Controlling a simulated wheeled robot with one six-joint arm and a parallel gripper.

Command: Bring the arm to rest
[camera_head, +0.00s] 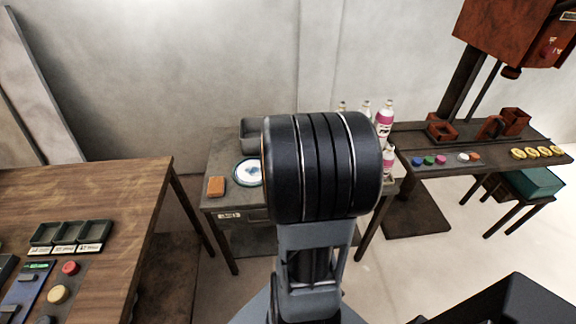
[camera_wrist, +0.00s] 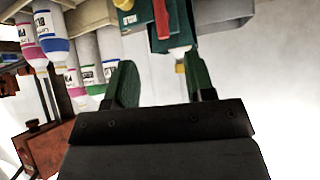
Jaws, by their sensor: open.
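My arm (camera_head: 318,165) stands in the middle of the head view, its thick dark joint covering part of the small table behind it. My gripper (camera_wrist: 160,85) shows in the wrist view with two green fingers spread apart. I see nothing held between them. Beyond the fingertips are a red and a green item and a pale-tipped thing, which lie behind the gap; whether they touch the fingers I cannot tell. The gripper itself does not show clearly in the head view.
A small table (camera_head: 228,202) holds an orange block (camera_head: 216,186), a plate (camera_head: 247,171), a grey bin (camera_head: 250,132) and bottles (camera_head: 384,115). A wooden bench (camera_head: 120,195) with black trays (camera_head: 70,233) stands left. A dark bench (camera_head: 455,155) with buttons and a red machine (camera_head: 510,35) stands right.

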